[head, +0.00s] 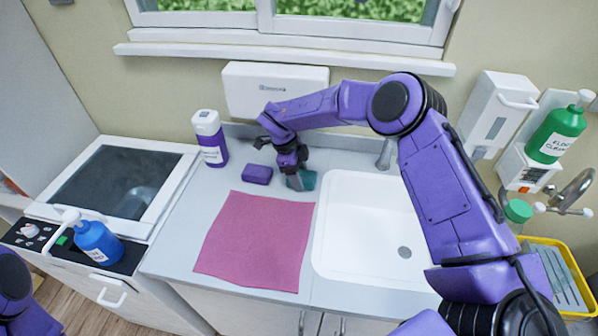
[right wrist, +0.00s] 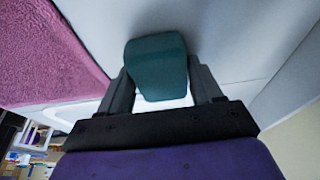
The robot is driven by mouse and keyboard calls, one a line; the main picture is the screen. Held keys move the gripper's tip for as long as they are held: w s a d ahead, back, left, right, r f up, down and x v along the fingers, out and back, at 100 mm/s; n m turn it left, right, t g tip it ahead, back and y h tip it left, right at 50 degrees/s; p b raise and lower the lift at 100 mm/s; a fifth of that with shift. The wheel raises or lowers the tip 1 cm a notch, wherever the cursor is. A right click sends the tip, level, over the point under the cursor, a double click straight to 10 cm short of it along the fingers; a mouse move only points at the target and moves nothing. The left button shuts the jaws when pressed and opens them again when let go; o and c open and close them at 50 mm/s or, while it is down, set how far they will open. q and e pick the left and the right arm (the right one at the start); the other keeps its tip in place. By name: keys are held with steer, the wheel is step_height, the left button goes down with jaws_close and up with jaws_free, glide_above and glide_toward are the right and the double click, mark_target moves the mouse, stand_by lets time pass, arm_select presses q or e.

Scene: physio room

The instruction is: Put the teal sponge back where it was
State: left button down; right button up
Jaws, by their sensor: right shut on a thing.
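The teal sponge (head: 306,180) is at the back of the counter, just left of the sink's back corner. My right gripper (head: 296,172) is shut on it, partly hiding it in the head view. In the right wrist view the teal sponge (right wrist: 157,66) sits between the two fingers of my right gripper (right wrist: 162,85). I cannot tell whether it touches the counter. Only a piece of my left arm shows at the head view's lower left; its gripper is out of view.
A purple sponge (head: 257,174) lies just left of my right gripper. A pink cloth (head: 255,240) covers the front counter (head: 176,235). A purple-white bottle (head: 210,140) stands at the back left. The white sink (head: 350,225) is empty. A blue pump bottle (head: 98,242) stands farther left.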

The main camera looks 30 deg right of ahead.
steer(key=shift+s+a+f, duration=0.1)
steer(key=o, duration=1)
steer(key=shift+o, duration=0.5)
steer(key=shift+r, duration=0.55)
steer(key=b+v, duration=0.2)
steer(key=v, duration=0.9)
steer(key=shift+a+r, duration=0.1)
